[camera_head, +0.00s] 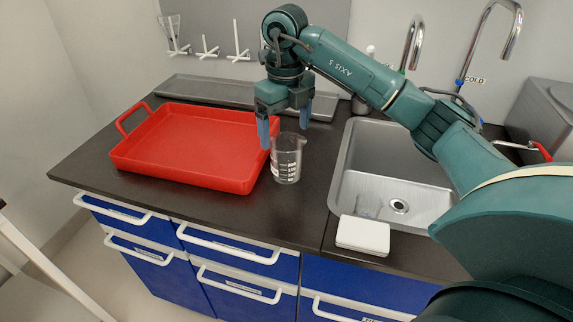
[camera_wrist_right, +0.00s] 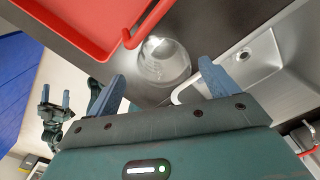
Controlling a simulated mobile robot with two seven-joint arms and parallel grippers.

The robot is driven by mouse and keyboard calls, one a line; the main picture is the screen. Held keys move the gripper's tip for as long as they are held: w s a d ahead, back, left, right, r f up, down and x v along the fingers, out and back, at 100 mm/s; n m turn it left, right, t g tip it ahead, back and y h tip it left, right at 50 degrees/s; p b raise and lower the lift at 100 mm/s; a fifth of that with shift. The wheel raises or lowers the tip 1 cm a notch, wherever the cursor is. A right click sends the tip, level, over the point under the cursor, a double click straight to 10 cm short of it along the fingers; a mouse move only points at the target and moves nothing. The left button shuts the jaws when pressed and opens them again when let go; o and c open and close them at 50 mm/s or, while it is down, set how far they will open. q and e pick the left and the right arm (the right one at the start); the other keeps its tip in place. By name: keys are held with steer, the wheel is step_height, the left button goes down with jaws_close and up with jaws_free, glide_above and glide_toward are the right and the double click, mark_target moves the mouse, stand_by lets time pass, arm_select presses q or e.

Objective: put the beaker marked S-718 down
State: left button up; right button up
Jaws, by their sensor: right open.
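A clear glass beaker (camera_head: 287,160) with white markings stands upright on the dark counter, just right of the red tray; the label S-718 cannot be read. In the wrist view the beaker (camera_wrist_right: 165,68) shows beyond and between my fingertips. My right gripper (camera_head: 284,124) is open, its blue fingers pointing down just above and behind the beaker's rim; it appears empty. It also shows in the right wrist view (camera_wrist_right: 160,78). My left gripper (camera_wrist_right: 56,101) appears small at the left of the wrist view, fingers apart and empty, away from the beaker.
The red tray (camera_head: 190,145) has raised walls and stands close left of the beaker. A grey rack base (camera_head: 210,91) lies behind.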

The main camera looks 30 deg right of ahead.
mark_target(287, 149)
steer(key=shift+d+f, duration=0.15)
steer(key=shift+f, duration=2.85)
steer(key=shift+c, duration=0.4)
steer(key=c, duration=1.1)
steer(key=shift+r, duration=0.1)
